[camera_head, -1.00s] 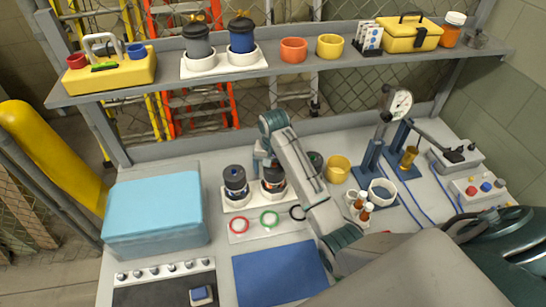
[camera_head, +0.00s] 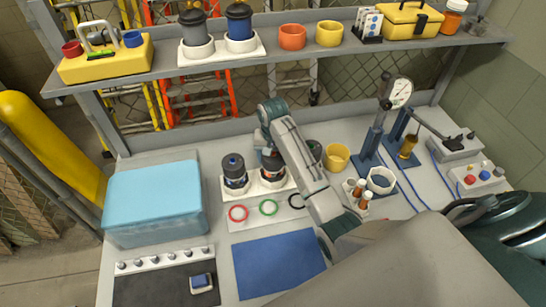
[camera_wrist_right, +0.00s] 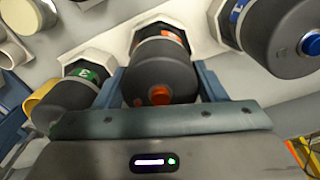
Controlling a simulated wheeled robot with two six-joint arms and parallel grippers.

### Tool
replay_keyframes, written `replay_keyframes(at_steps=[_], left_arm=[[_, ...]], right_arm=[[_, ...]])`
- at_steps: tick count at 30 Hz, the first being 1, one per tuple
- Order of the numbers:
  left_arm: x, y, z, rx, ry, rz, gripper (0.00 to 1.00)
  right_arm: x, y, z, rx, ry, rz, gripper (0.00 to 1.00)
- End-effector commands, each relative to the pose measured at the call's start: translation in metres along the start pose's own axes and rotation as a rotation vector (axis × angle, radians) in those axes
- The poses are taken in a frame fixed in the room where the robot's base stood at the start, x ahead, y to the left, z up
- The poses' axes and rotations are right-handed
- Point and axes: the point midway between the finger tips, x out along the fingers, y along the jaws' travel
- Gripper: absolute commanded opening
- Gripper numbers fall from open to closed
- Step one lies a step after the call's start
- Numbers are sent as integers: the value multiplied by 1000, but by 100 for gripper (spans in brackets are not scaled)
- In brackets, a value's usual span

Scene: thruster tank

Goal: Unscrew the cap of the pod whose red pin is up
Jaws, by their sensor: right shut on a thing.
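A row of dark capped pods stands in white holders on the bench. The middle pod (camera_wrist_right: 160,75) has an orange label and an orange-red pin (camera_wrist_right: 159,95) in the centre of its cap. My right gripper (camera_wrist_right: 162,90) is shut on this pod's cap, a finger on each side. In the head view my right gripper (camera_head: 264,148) comes down over the middle pod (camera_head: 272,162) and partly hides it. The blue-label pod (camera_wrist_right: 285,35) has a blue pin; in the head view it is the left pod (camera_head: 234,170). The green-label pod (camera_wrist_right: 80,85) is mostly behind my arm in the head view.
Red, green and black rings (camera_head: 268,207) lie on a white plate before the pods. A blue mat (camera_head: 277,264), a light-blue box (camera_head: 153,195), a yellow cup (camera_head: 336,156) and a gauge stand (camera_head: 378,130) surround them. A shelf (camera_head: 290,57) with more pods runs above.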

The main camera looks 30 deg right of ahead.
Motion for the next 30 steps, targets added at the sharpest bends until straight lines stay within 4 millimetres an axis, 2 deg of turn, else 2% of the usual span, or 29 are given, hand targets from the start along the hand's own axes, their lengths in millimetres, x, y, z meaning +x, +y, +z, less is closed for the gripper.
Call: replay_keyframes(at_steps=[30], left_arm=[[0,0,4,0,-5,0,36]], right_arm=[[0,-1,1,-1305,0,-3,44]])
